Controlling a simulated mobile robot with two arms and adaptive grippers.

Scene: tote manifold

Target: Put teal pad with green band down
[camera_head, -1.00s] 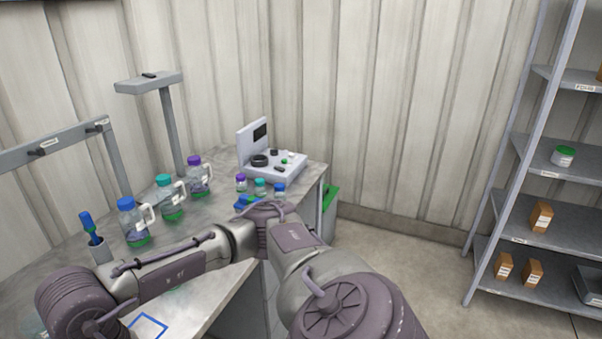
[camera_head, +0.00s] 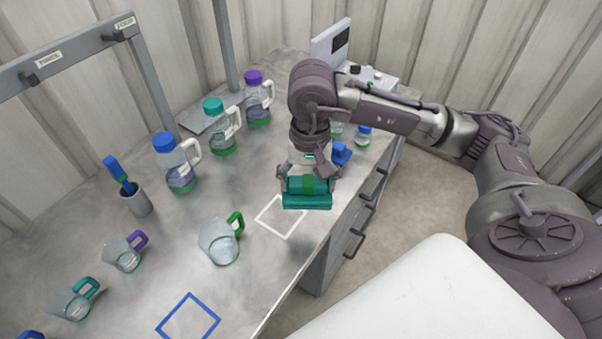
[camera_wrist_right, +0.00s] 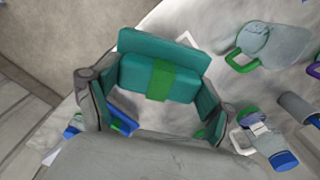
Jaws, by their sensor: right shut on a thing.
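The teal pad with a green band (camera_head: 307,201) is in my right gripper (camera_head: 308,183), low in front of the white square outline (camera_head: 268,226) on the bench. In the right wrist view the pad (camera_wrist_right: 190,84) lies across the far end of the right gripper (camera_wrist_right: 155,95), with the green band at its middle. The right gripper is shut on the pad and points down. I cannot tell whether the pad touches the bench. My left gripper is not in view.
A jug with a green handle (camera_head: 219,243) stands just left of the white outline. A blue square outline (camera_head: 188,318) lies nearer the front. Capped bottles (camera_head: 178,175) stand behind. A blue object (camera_head: 341,153) is close beside the right gripper. Drawers (camera_head: 352,225) are below the bench edge.

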